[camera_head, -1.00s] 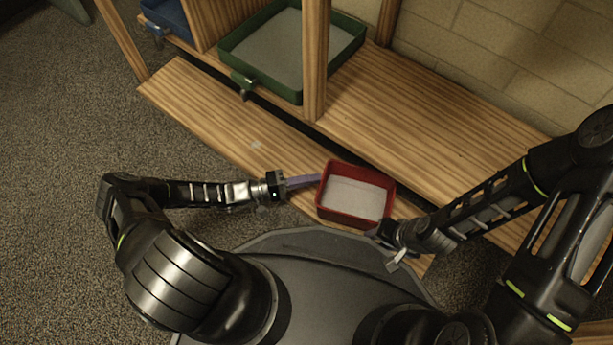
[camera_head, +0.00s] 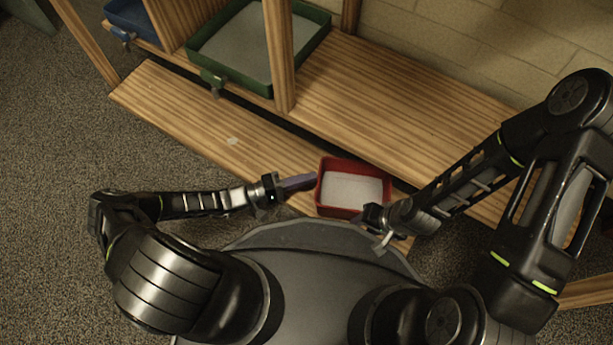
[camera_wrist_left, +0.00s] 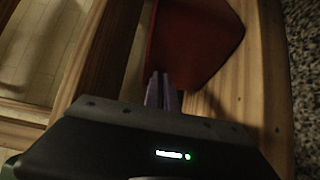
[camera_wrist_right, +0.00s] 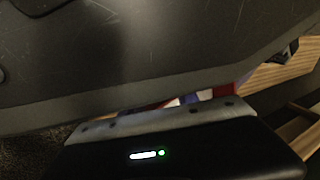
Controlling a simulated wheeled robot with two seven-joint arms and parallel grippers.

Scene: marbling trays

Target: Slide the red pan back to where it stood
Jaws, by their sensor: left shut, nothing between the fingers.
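The red pan (camera_head: 323,194) stands on the low wooden ledge (camera_head: 185,113) close in front of my base, with a pale sheet or fill inside. My left gripper (camera_head: 308,179) is shut and empty, its purple fingers pointing at the pan's left wall. In the left wrist view the fingertips (camera_wrist_left: 162,80) reach the red pan wall (camera_wrist_left: 195,45); they look touching or nearly so. My right gripper (camera_head: 370,217) is at the pan's near right corner. Its fingers are mostly hidden in the head view, and a dark body covers much of the right wrist view.
A green tray (camera_head: 209,73) and a blue tray (camera_head: 150,38) sit on the raised shelf at the upper left. A wooden post (camera_head: 279,60) stands in front of the green tray. The raised shelf (camera_head: 400,95) right of the post is bare.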

